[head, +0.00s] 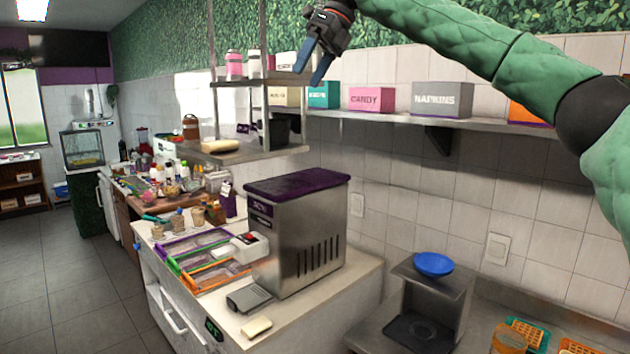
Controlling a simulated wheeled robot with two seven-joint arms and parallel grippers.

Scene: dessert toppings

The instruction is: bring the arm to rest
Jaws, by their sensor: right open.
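My right arm comes in from the right side of the head view, in a green quilted cover, and is raised high. My right gripper (312,62) hangs at the upper middle, in front of the metal shelf unit, with its blue fingers pointing down. The fingers are apart and nothing shows between them. My left gripper is not in the head view.
A steel machine with a purple lid (297,187) stands on the white counter below the gripper. A wall shelf (400,118) holds a pink box (372,99) and a grey box (442,99). A blue bowl (433,264) sits on a metal stand at the lower right.

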